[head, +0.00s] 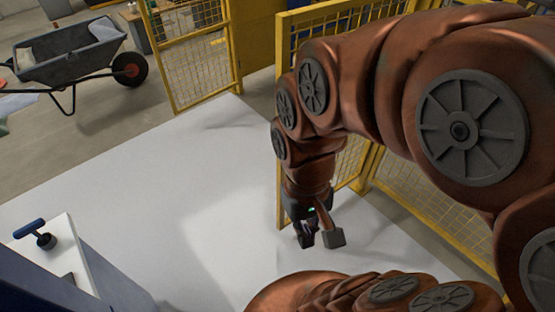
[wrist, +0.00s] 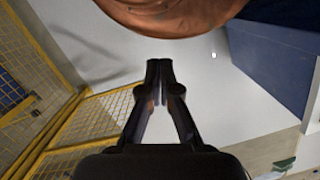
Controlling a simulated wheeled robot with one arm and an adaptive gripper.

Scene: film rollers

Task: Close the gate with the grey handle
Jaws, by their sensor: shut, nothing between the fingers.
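A yellow mesh gate leaf (head: 281,60) stands upright behind my arm in the head view, its lower edge running back right towards the fence. In the wrist view a yellow mesh panel (wrist: 100,120) lies left of my fingers. I cannot make out a grey handle; my arm hides much of the leaf. My gripper (head: 306,242) points down in front of the leaf's lower part, above the white floor. In the wrist view my gripper (wrist: 159,66) has its fingertips together with nothing between them. I cannot tell whether it touches the leaf.
Another yellow mesh panel (head: 190,55) stands at the back left. Yellow fence (head: 430,215) runs along the right. A white-topped cabinet with a blue lever (head: 30,229) is at the lower left. A wheelbarrow (head: 70,55) stands farther back. The white floor (head: 150,190) is clear.

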